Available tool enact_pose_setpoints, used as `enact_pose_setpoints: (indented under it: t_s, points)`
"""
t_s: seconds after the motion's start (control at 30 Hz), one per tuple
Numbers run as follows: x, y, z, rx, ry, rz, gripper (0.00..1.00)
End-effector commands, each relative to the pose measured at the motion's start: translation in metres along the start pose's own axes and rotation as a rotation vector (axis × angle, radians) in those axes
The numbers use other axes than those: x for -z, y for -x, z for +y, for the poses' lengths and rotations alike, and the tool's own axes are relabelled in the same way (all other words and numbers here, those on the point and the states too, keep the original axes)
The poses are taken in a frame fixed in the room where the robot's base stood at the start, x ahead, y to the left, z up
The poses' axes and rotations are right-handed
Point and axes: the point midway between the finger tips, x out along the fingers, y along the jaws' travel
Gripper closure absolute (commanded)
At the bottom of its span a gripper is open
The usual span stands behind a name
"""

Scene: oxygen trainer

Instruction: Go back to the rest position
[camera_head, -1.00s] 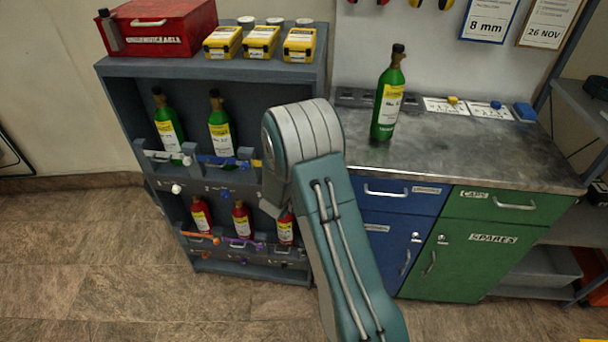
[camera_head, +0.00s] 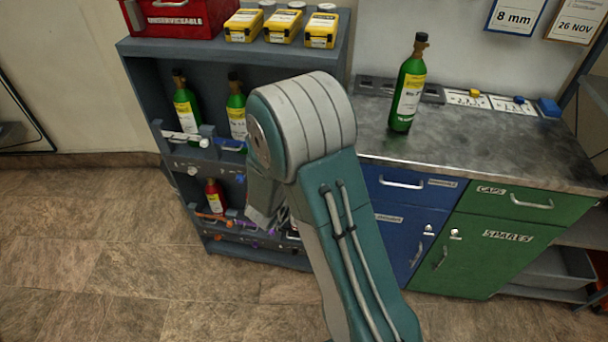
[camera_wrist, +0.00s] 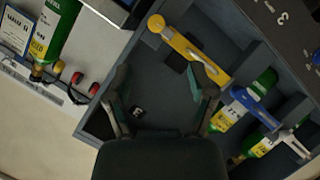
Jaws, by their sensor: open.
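My gripper (camera_wrist: 158,105) shows in the wrist view with its two fingers spread apart and nothing between them. In the head view my own arm hides most of it, in front of the right part of the grey rack (camera_head: 235,48). In the wrist view a rack slot with a raised yellow latch bar (camera_wrist: 188,50) lies beyond the fingers and looks empty. Green bottles with blue (camera_wrist: 243,102) and white (camera_wrist: 291,142) latches stand beside it. In the head view a green bottle (camera_head: 408,88) stands upright on the metal bench top (camera_head: 470,140), apart from my arm.
Green bottles (camera_head: 186,105) and (camera_head: 237,108) stand on the rack's upper shelf, and a red bottle (camera_head: 215,197) on the lower one. Yellow cases (camera_head: 283,28) and a red box (camera_head: 180,17) sit on top. Blue (camera_head: 400,215) and green (camera_head: 490,245) cabinets stand right. Floor (camera_head: 90,270) is clear at left.

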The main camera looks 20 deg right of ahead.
Motion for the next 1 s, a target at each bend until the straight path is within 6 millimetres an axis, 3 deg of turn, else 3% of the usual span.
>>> enact_pose_setpoints:
  t_s: [0.27,0.37,0.47,0.6,0.73,0.87,1.0]
  points:
    - [0.001,0.0,0.0,0.004,-0.004,0.002,0.29]
    - [0.013,0.005,0.001,0.053,-0.042,0.016,0.29]
    - [0.037,0.018,0.004,0.168,-0.118,0.045,0.29]
    - [0.072,0.049,0.009,0.371,-0.218,0.078,0.29]
    - [0.095,0.084,0.02,0.542,-0.272,0.088,0.29]
    - [0.107,0.123,0.034,0.693,-0.294,0.076,0.29]
    - [0.107,0.165,0.054,0.824,-0.284,0.038,0.29]
